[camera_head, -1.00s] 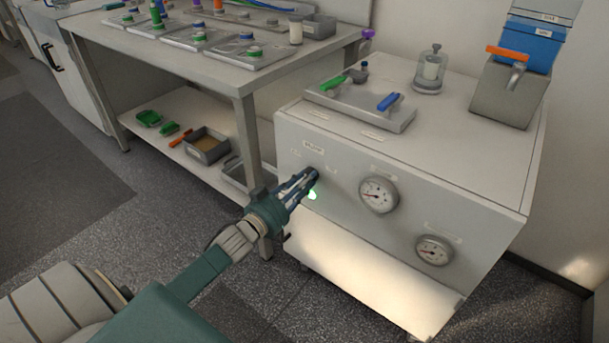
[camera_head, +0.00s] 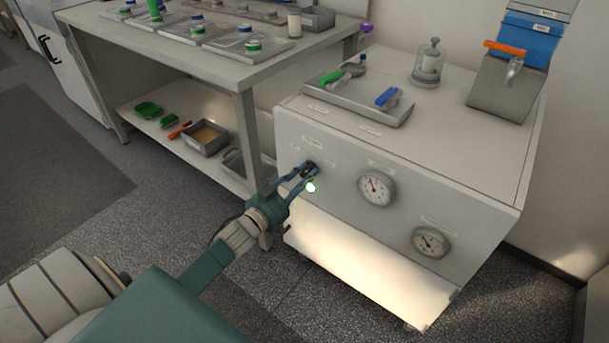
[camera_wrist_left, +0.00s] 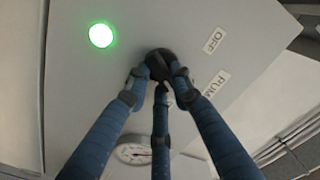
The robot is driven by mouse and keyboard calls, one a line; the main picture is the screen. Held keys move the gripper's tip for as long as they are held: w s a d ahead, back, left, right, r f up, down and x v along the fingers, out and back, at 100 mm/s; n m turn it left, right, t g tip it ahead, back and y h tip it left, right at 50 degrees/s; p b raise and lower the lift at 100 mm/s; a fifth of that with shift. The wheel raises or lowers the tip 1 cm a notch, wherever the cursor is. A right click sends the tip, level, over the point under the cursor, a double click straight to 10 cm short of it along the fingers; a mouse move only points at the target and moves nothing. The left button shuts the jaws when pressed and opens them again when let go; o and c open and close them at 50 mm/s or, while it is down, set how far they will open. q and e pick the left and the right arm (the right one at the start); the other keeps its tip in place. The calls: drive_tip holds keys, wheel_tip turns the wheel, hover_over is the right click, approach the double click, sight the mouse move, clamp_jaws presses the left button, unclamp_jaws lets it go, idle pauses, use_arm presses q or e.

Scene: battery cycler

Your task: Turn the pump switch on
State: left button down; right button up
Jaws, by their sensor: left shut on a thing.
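The pump switch is a dark round knob (camera_head: 312,165) on the front panel of the white cabinet (camera_head: 335,150). In the left wrist view the knob (camera_wrist_left: 158,58) sits between my fingertips, beside labels reading "OFF" (camera_wrist_left: 214,40) and "PUM…" (camera_wrist_left: 216,82). My left gripper (camera_head: 307,172) is shut on the knob, and its three blue fingers also show in the left wrist view (camera_wrist_left: 160,78). The fingertips partly hide the knob, so its exact angle is unclear. A green lamp (camera_head: 310,187) is lit beside it and also shows in the wrist view (camera_wrist_left: 101,35). My right gripper is not in view.
Two round gauges, an upper one (camera_head: 376,188) and a lower one (camera_head: 430,242), are on the panel right of the knob. A tray with green and blue handles (camera_head: 355,100) lies on the cabinet top. A workbench (camera_head: 240,75) stands to the left.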

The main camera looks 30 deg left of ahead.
use_arm(q)
drive_tip(key=c, duration=1.5)
unclamp_jaws()
drive_tip(key=shift+s, duration=0.35)
drive_tip(key=s, duration=0.7)
drive_tip(key=s+a, duration=0.1)
drive_tip(key=s, duration=0.3)
drive_tip(key=shift+s, duration=0.15)
